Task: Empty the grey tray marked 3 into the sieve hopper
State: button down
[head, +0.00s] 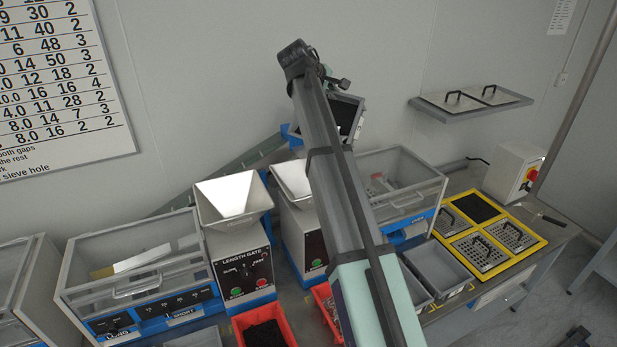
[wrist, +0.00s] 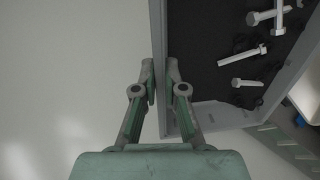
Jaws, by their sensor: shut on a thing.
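My gripper (head: 325,82) is raised high, above and behind the machines. In the wrist view my gripper (wrist: 161,82) is shut on one side wall of a grey tray (wrist: 218,114). Several silver bolts (wrist: 248,53) lie on the tray's dark floor. In the head view the tray (head: 349,97) looks tilted, its dark inside partly facing the camera; no number is readable on it. A pale hopper (head: 292,177) stands below the tray, partly behind my arm; its label is hidden, so I cannot tell if it is the sieve hopper.
A hopper (head: 234,196) marked LENGTH GATE stands left. Clear-covered bins (head: 135,265) flank the machines. Red bins (head: 262,329) stand in front. Grey trays (head: 437,271) and a yellow-framed rack of sieve plates (head: 490,243) are right. A wall shelf (head: 470,103) hangs behind.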

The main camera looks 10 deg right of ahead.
jog(key=shift+s+a+t+h+b, duration=0.4)
jog(key=shift+a+b, duration=0.05)
jog(key=shift+b, duration=0.45)
jog(key=shift+s+a+r+t+h+b, duration=0.3)
jog(key=shift+s+a+b, duration=0.1)
jog(key=shift+b, duration=0.35)
jog(key=shift+s+a+r+t+h+b, duration=0.2)
jog(key=shift+s+a+h+b, duration=0.15)
jog(key=shift+b, duration=0.35)
jog(key=shift+t+h, duration=0.75)
jog(key=shift+t, duration=0.05)
jog(key=s+a+f+b, duration=0.1)
jog(key=f+b, duration=0.1)
jog(key=b, duration=0.1)
jog(key=s+a+f+b, duration=0.2)
jog(key=b, duration=0.1)
jog(key=shift+a+f, duration=0.15)
jog(key=shift+a, duration=0.05)
jog(key=shift+s+f, duration=0.1)
jog(key=shift+s+a+f+b, duration=0.15)
jog(key=shift+a+b, duration=0.1)
jog(key=shift+b, duration=0.25)
jog(key=shift+s+a+f+t+h+b, duration=0.25)
jog(key=shift+s+a+t+h+b, duration=0.25)
jog(key=shift+b, duration=0.4)
